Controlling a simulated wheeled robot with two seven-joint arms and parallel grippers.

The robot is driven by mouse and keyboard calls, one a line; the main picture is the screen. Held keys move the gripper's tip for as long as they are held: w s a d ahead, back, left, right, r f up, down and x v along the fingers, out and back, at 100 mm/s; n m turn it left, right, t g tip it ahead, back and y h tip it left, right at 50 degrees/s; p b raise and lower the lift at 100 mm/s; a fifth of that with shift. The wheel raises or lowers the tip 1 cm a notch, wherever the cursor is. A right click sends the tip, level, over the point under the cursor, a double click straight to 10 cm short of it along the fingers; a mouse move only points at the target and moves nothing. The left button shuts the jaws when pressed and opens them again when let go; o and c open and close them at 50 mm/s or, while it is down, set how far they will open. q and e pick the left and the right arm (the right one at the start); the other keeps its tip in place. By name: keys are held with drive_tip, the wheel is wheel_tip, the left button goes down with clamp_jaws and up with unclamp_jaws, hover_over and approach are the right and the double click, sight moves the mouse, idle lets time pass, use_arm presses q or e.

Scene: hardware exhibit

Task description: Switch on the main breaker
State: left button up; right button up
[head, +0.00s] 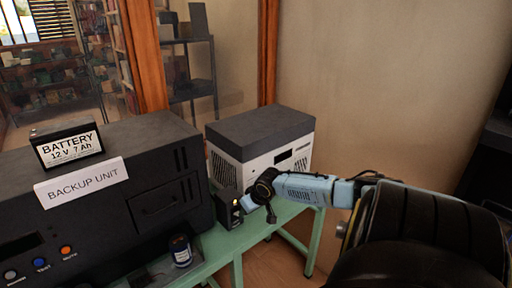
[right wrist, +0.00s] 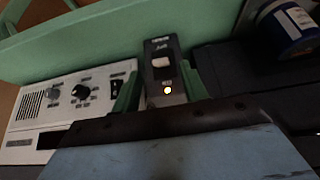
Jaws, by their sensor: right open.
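A small dark upright box, which looks like the main breaker (head: 229,209), stands on the green table in front of the grey and white unit. In the right wrist view the breaker (right wrist: 161,58) shows a pale rocker switch and a glowing orange-white light below it. Its label is too blurred to read. My right gripper (head: 247,203) is open, close by the right side of the breaker in the head view. In the right wrist view the breaker is straight ahead, its lower end hidden by my gripper body. Contact cannot be told. My left gripper is out of view.
The green table (head: 222,241) carries a dark backup unit (head: 155,150) with a battery (head: 66,143) on top, a grey and white unit (head: 262,133), and a blue-labelled spool or can (head: 180,251). Floor beyond the table's right side is clear.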

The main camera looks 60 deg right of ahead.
drive_tip(key=p+v, duration=0.2)
drive_tip(key=v, duration=0.5)
drive_tip(key=shift+s+r, duration=0.15)
drive_tip(key=shift+r, duration=0.15)
drive_tip(key=shift+f, duration=0.1)
